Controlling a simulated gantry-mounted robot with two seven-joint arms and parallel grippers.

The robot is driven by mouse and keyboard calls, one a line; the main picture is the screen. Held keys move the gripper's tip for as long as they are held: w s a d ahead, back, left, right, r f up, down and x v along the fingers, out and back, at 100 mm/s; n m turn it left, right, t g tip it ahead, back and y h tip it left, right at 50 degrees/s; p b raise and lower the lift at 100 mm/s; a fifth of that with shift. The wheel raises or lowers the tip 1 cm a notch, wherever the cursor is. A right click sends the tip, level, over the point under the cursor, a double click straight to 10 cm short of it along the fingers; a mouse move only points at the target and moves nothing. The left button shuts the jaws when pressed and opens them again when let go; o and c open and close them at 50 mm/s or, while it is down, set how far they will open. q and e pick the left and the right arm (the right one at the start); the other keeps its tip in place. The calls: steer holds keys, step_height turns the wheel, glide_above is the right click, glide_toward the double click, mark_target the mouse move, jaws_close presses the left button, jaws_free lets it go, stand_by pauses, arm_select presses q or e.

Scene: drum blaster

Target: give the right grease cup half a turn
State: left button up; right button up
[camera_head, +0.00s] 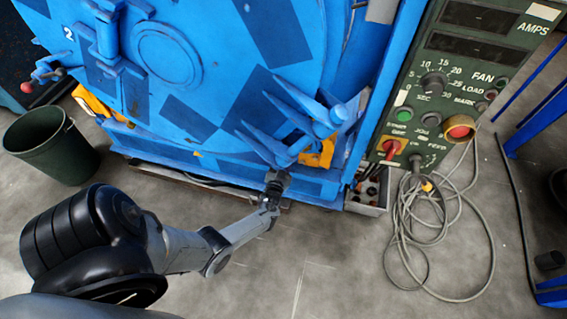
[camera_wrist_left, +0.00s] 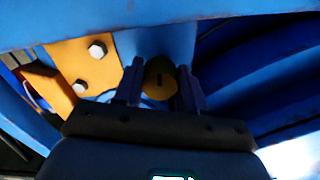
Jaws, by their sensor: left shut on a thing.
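The right grease cup (camera_wrist_left: 160,76) is a round, brass-coloured cap with a dark slot in its face, in the left wrist view. My left gripper (camera_wrist_left: 160,88) has one dark finger on each side of the cup and is shut on it. In the head view my left gripper (camera_head: 277,179) reaches up to the lower front edge of the blue machine (camera_head: 150,110), below the hinge. The cup is hidden there behind the gripper and the machine's parts. My right gripper is in neither view.
An orange bracket (camera_wrist_left: 75,62) with white bolts sits left of the cup, and blue panels crowd close around. A green control panel (camera_head: 440,75) stands to the right, with a coiled grey cable (camera_head: 410,225) on the floor. A dark green bin (camera_head: 52,145) stands left.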

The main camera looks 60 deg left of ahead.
arm_select(q)
steer(key=o, duration=0.6)
steer(key=shift+s+f, duration=0.15)
steer(key=shift+f, duration=0.15)
steer(key=o, duration=0.4)
steer(key=shift+r, duration=0.2)
steer(key=shift+o, duration=0.2)
steer(key=p+v, duration=0.4)
steer(key=v, duration=0.6)
steer(key=shift+s+d+p, duration=0.2)
steer(key=shift+d+p, duration=0.05)
steer(key=shift+p, duration=0.15)
